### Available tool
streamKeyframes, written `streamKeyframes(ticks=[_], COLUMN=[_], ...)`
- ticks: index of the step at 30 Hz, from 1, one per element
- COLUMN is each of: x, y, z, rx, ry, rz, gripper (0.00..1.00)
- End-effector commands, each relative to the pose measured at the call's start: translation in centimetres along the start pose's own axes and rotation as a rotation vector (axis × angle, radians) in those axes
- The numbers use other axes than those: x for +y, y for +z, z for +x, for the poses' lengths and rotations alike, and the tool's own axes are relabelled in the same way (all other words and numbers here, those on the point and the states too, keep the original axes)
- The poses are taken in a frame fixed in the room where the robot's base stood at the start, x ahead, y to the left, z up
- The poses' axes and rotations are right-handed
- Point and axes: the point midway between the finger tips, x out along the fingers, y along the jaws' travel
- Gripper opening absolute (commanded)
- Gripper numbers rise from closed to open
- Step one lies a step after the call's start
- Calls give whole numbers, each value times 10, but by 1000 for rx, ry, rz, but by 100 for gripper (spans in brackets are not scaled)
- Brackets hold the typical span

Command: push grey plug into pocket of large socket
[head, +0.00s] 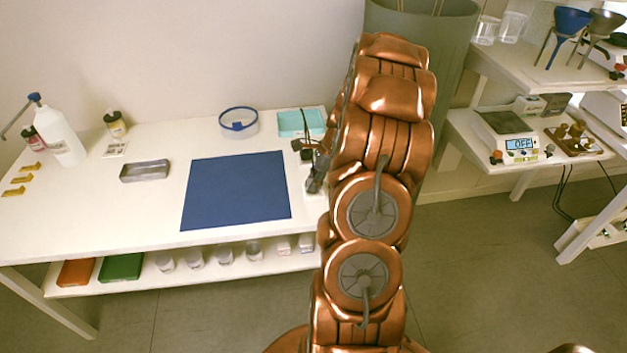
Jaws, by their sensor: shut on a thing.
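My gripper (314,172) is at the right end of the white table, low over its top and partly hidden by my copper-coloured arm. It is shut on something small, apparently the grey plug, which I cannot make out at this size. Small dark blocks (303,146) are just behind the gripper, in front of a turquoise tray (300,122). I cannot tell whether one of them is the large socket. Its pocket is not discernible, nor whether plug and socket touch.
A blue mat (236,190) lies left of my gripper on the white table (90,215). A grey metal tray (145,171), a blue-rimmed round dish (238,122), a wash bottle (60,135) and small bottles stand farther left and back. A large grey bin (455,40) is behind my arm.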

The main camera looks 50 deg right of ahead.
Motion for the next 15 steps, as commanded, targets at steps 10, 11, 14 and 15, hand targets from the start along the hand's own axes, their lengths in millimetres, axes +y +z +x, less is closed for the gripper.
streamKeyframes(ticks=[10, 11, 14, 15], x=[0, 0, 0, 0], y=[-2, -2, -2, -2], z=[5, 5, 5, 5], rx=[0, 0, 0, 0], ry=[0, 0, 0, 0], rz=[0, 0, 0, 0], gripper=[27, 30, 41, 45])
